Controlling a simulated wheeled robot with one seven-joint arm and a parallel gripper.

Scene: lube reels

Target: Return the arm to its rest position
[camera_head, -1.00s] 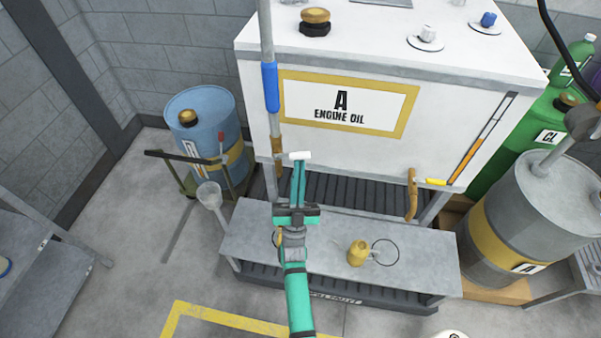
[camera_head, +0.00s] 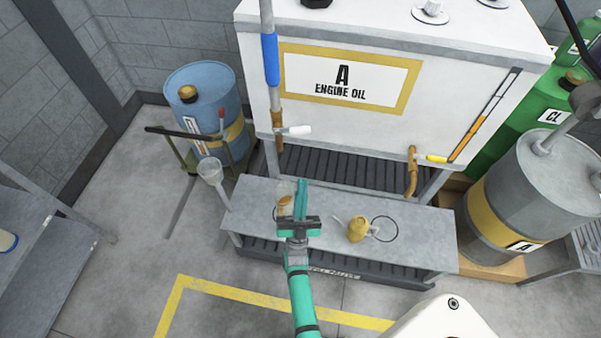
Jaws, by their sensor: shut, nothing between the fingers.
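My gripper (camera_head: 302,187) is at the end of my teal arm, over the grey bench (camera_head: 333,215) in front of the engine oil tank (camera_head: 450,100). Its teal fingers are together and hold nothing. A clear container with amber contents (camera_head: 284,204) stands on the bench just left of the fingers, partly hidden by them. The tap with a white handle (camera_head: 298,130) is on the tank's front, beyond the fingertips and apart from them.
A yellow oil can (camera_head: 357,229) sits on the bench to the right, by a black ring (camera_head: 384,230). A grey drum (camera_head: 535,190) stands at right. The floor at left is mostly clear.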

